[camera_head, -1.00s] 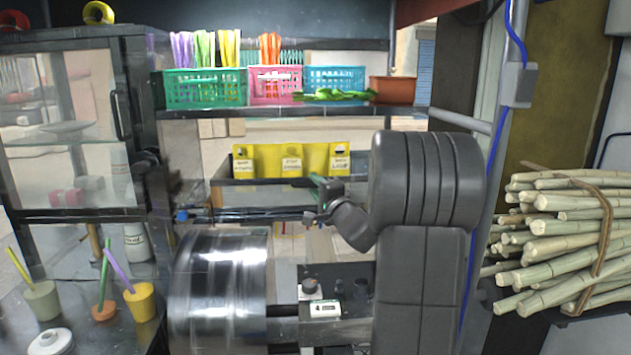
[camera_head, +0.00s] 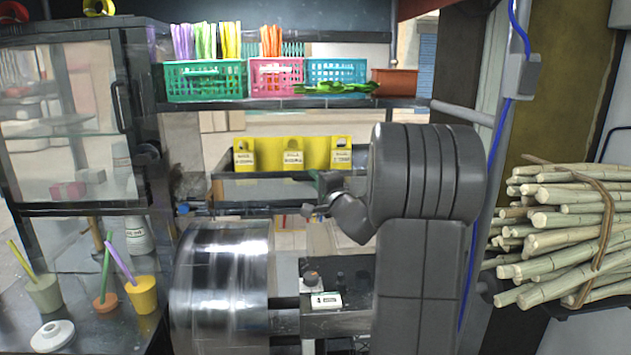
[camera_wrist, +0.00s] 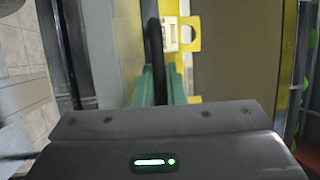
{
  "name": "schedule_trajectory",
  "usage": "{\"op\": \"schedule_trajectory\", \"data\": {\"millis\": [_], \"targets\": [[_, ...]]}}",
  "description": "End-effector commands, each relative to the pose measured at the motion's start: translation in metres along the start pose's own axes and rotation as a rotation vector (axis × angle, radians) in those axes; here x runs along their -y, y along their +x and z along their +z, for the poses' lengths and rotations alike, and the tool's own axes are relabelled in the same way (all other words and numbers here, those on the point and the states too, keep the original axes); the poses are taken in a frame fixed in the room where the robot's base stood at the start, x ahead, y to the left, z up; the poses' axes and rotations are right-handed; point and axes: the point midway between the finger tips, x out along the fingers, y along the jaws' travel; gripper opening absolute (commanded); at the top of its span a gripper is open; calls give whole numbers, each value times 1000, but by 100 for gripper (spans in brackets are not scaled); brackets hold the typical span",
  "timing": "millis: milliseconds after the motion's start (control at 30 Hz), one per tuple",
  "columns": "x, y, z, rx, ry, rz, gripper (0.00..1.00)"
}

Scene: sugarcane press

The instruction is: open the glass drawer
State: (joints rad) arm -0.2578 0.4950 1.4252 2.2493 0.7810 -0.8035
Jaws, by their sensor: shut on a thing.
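The glass drawer (camera_head: 265,189) is in the middle of the head view, below the shelf, with a dark frame and a pale clear front. My gripper (camera_head: 327,184) is at its right part, largely hidden by my arm. In the wrist view my gripper's green fingers (camera_wrist: 158,84) are closed on the black bar handle (camera_wrist: 153,45), which runs up the picture between them. A clear pane (camera_wrist: 105,50) lies left of the handle. How far the drawer stands out is hard to tell.
A yellow holder with labels (camera_head: 320,152) stands behind the drawer front. A metal drum (camera_head: 220,290) is below left. Cups (camera_head: 142,296) with straws stand at the left. Sugarcane stalks (camera_head: 565,222) lie at the right. Baskets (camera_head: 205,82) line the shelf above.

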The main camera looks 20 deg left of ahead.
Motion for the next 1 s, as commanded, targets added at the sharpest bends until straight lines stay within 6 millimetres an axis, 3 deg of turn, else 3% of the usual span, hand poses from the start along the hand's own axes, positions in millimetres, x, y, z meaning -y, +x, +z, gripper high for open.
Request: {"op": "schedule_trajectory", "data": {"millis": [267,700,1000], "targets": [[1,-35,14,-1,-3,-2,0],[17,-107,44,-1,-3,0,0],[26,-141,58,-1,-2,0,0]]}}
